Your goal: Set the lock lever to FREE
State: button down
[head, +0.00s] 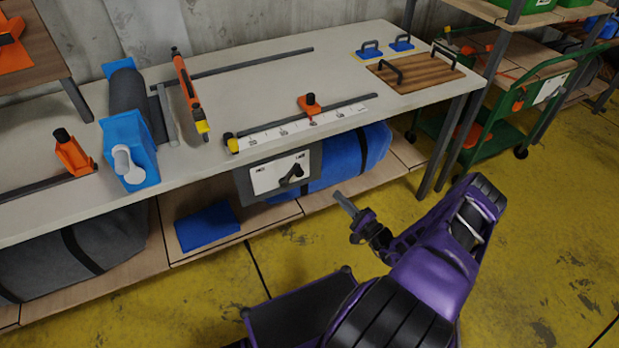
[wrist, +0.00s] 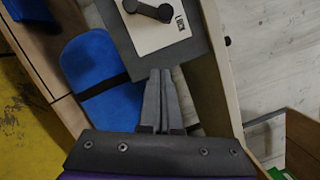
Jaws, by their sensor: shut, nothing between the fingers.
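The lock lever (head: 291,175) is a dark handle on a white plate (head: 267,179) with small dark labels. The plate is on a grey panel (head: 314,160) at the front of the workbench, below its top. The labels are too small to read in the head view. In the wrist view the lever (wrist: 148,10) shows at the top edge, lying across the plate (wrist: 160,38), partly cut off. My gripper (head: 340,198) is in front of and to the right of the panel, apart from the lever. In the wrist view its fingers (wrist: 162,75) are together and empty, pointing toward the panel.
A blue roll (head: 355,160) with a dark strap lies on the lower shelf right behind the panel. A blue folded cloth (head: 207,227) lies to the left. The bench top (head: 240,95) holds clamps and a ruler rail. The yellow floor (head: 540,230) is open on the right.

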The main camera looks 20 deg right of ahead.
jog(key=w+a+r, duration=0.3)
jog(key=w+a, duration=0.3)
jog(key=w, duration=0.3)
jog(key=shift+w+p, duration=0.25)
jog(key=shift+p, duration=0.15)
jog(key=shift+r, duration=0.15)
dwell(0.4)
jog(key=shift+a+n, duration=0.1)
jog(key=shift+n, duration=0.2)
